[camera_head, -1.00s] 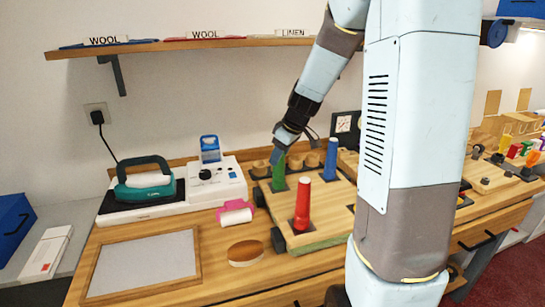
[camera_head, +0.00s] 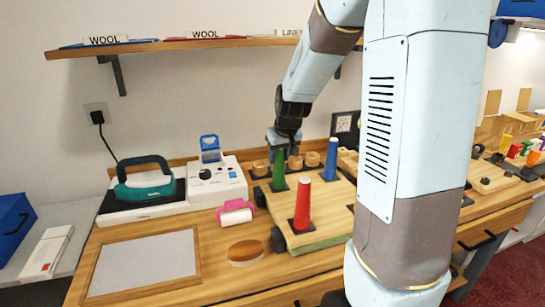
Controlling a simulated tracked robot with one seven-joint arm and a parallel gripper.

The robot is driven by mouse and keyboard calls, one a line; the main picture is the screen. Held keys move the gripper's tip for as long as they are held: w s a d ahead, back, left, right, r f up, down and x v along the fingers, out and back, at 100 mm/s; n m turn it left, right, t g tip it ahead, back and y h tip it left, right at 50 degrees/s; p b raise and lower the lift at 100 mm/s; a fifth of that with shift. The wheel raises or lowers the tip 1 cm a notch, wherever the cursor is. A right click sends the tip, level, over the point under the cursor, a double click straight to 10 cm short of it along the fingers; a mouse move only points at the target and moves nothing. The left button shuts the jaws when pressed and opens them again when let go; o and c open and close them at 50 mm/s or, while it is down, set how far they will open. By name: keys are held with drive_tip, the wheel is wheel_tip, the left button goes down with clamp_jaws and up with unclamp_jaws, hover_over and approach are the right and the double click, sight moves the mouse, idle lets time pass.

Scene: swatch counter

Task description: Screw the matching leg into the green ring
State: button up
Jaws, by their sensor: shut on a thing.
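A wooden board on dark wheels (camera_head: 325,215) lies on the counter and carries three tapered legs. The red leg (camera_head: 302,205) stands at the front on a dark square plate. The blue leg (camera_head: 330,160) stands at the back right. The green leg (camera_head: 279,172) stands upright at the back left, its lower end at a dark plate. My gripper (camera_head: 281,148) is at the top of the green leg and shut on it; its fingers are small and partly hard to make out. I cannot discern a green ring at the leg's foot.
Several round wooden pieces (camera_head: 312,160) sit behind the board. A teal iron (camera_head: 146,182), a white device (camera_head: 215,183), a pink-and-white roller (camera_head: 235,213), a round wooden brush (camera_head: 245,252) and a framed grey panel (camera_head: 145,268) lie to the left.

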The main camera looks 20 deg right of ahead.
drive_tip(key=shift+m+h, duration=0.8)
drive_tip(key=shift+m, duration=1.4)
drive_tip(key=o, duration=0.8)
